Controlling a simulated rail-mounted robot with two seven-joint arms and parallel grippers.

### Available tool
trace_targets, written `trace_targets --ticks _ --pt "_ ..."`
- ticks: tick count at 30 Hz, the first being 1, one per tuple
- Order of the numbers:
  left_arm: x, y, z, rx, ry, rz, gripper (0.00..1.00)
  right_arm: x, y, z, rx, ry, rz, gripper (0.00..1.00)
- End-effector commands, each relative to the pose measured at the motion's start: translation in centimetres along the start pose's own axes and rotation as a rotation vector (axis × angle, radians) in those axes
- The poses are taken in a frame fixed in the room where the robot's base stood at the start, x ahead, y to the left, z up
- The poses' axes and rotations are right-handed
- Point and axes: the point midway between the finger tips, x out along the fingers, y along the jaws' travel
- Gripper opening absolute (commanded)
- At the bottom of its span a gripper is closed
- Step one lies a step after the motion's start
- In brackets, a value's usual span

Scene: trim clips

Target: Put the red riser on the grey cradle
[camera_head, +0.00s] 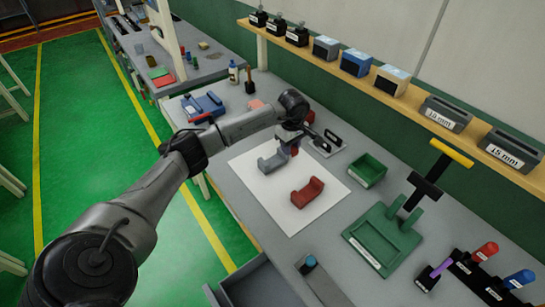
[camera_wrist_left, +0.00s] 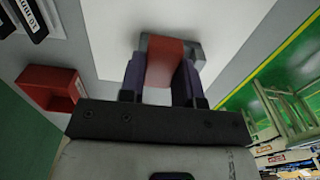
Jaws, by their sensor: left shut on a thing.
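The grey cradle (camera_head: 272,162), a U-shaped block, stands on a white sheet in the head view; part of it shows behind the gripper in the left wrist view (camera_wrist_left: 196,52). My left gripper (camera_head: 294,143) is at the cradle's right end. In the left wrist view its fingers (camera_wrist_left: 163,82) are shut on the red riser (camera_wrist_left: 165,60), which overlaps the grey cradle. In the head view the riser (camera_head: 294,151) is mostly hidden by the gripper. I cannot tell whether the riser touches the cradle. My right gripper is not in view.
A red U-shaped cradle (camera_head: 307,193) stands on the white sheet (camera_head: 250,184), near the grey one. A green bin (camera_head: 367,170) and a green fixture (camera_head: 383,238) stand to the right. A blue item (camera_head: 203,106) lies behind left. The sheet's front is clear.

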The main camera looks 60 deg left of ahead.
Motion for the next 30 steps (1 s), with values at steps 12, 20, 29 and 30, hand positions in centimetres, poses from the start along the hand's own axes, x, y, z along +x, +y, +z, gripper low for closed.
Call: trace_targets --ticks 12,20,29,30 --pt "3.9 -2.6 -5.8 0.001 0.000 -0.001 0.08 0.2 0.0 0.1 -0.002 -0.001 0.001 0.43" --pt "4.6 -2.8 -6.2 0.003 -0.002 0.001 0.08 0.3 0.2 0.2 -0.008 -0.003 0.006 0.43" --pt "8.0 -2.8 -6.2 0.002 -0.002 0.000 0.08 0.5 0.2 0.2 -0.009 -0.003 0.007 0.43" --pt "8.2 -2.8 -6.2 0.002 -0.002 0.000 0.08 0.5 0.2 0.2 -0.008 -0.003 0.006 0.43"
